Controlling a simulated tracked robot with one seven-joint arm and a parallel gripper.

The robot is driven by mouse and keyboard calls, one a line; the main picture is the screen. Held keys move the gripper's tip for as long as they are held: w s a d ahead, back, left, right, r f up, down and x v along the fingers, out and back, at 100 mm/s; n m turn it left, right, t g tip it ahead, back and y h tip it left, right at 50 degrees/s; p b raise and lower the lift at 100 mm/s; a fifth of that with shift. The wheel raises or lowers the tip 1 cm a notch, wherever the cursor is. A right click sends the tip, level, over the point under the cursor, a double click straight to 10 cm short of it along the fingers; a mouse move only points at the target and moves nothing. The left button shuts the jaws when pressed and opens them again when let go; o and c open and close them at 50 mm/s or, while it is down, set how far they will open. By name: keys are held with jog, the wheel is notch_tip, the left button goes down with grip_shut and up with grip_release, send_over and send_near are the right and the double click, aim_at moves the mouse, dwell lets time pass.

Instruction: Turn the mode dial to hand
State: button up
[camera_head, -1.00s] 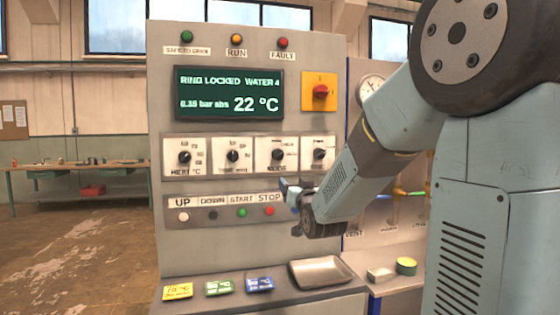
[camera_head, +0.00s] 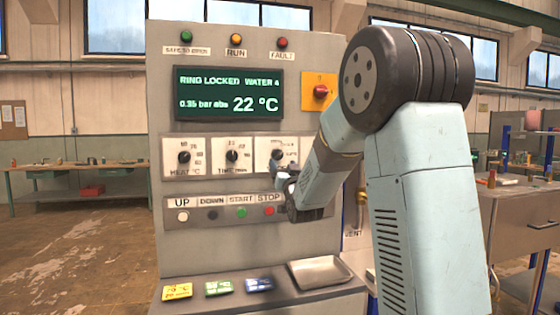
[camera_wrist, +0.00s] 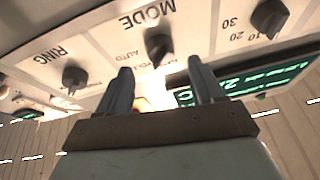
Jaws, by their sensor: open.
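The mode dial is a small black knob (camera_head: 277,154) on a white plate, third in the row under the display in the head view. In the wrist view, which is upside down, the mode dial (camera_wrist: 158,48) sits under the word MODE, with AUTO legible beside it. Its pointer setting is too blurred to read. My gripper (camera_head: 283,172) is just below and in front of this dial. In the wrist view my gripper (camera_wrist: 160,68) is open, its fingers to either side of the dial in the picture. The dial seems beyond the fingertips; contact cannot be told.
The ring dial (camera_wrist: 74,76) and the time dial (camera_wrist: 268,18) flank it closely. The green display (camera_head: 229,93) reads RING LOCKED.

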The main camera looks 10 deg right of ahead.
aim_at(279, 157)
jog(key=shift+x, duration=2.6)
jog(key=shift+d, duration=0.1)
jog(key=c, duration=1)
